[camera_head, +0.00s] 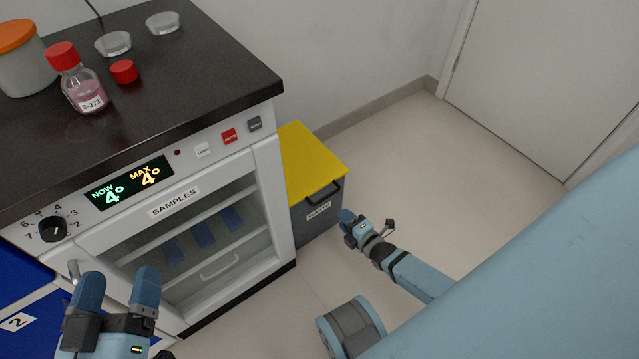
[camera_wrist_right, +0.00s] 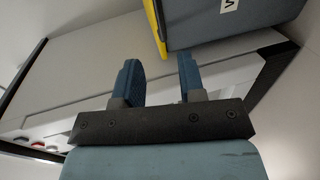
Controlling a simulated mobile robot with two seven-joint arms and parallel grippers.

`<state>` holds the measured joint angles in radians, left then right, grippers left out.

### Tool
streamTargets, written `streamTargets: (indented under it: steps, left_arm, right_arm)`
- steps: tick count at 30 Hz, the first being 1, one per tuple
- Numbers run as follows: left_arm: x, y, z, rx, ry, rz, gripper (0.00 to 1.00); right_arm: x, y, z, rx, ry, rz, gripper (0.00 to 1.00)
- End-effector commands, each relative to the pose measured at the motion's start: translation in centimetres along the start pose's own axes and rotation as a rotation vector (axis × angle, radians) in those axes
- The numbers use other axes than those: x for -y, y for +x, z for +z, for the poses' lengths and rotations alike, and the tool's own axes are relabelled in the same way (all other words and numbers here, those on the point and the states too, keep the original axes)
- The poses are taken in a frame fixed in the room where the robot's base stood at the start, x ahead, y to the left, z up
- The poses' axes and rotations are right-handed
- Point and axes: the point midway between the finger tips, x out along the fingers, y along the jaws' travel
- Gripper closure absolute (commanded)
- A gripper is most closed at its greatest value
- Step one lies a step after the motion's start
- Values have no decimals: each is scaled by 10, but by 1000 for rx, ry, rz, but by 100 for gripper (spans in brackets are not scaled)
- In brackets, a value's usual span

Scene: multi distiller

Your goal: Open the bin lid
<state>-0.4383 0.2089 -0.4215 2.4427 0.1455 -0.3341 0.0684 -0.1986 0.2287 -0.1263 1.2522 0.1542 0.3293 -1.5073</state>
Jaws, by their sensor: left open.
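The waste bin (camera_head: 319,214) is a grey box with a yellow lid (camera_head: 308,160), which lies shut on top. A dark handle (camera_head: 325,195) is on its front, above the "WASTE" label. My right gripper (camera_head: 347,222) is close to the bin's front, low and right of the handle. In the right wrist view, my right gripper (camera_wrist_right: 160,78) has its fingers apart with nothing between them; the bin's grey body (camera_wrist_right: 215,25) and yellow lid edge (camera_wrist_right: 154,28) are just beyond the fingertips. My left gripper (camera_head: 118,285) is open and empty in front of the sample cabinet.
The white sample cabinet (camera_head: 265,190) stands directly left of the bin, with a dark countertop (camera_head: 190,85) carrying a red-capped bottle (camera_head: 85,92), a tub (camera_head: 22,65) and glass dishes (camera_head: 113,44). The floor (camera_head: 430,170) right of the bin is clear up to the wall and door.

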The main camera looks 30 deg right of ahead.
Motion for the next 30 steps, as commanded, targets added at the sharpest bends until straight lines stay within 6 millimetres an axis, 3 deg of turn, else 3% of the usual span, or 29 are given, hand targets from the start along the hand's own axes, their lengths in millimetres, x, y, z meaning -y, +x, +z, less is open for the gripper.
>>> streamTargets:
  steps: [9, 15, 21, 30]
  left_arm:
    - [7, -1, 45, 132, -2, 14, 16]
    - [11, 0, 58, 168, 25, 23, 16]
    - [14, 2, 54, 143, 69, 25, 16]
    - [15, 3, 52, 138, 77, 25, 16]
  right_arm:
    - [3, 71, 0, -1, -1, 2, 63]
    - [3, 103, 0, 0, 0, 1, 63]
    - [1, 117, 0, -1, 0, 0, 63]
    - [0, 118, 0, 0, 0, 0, 63]
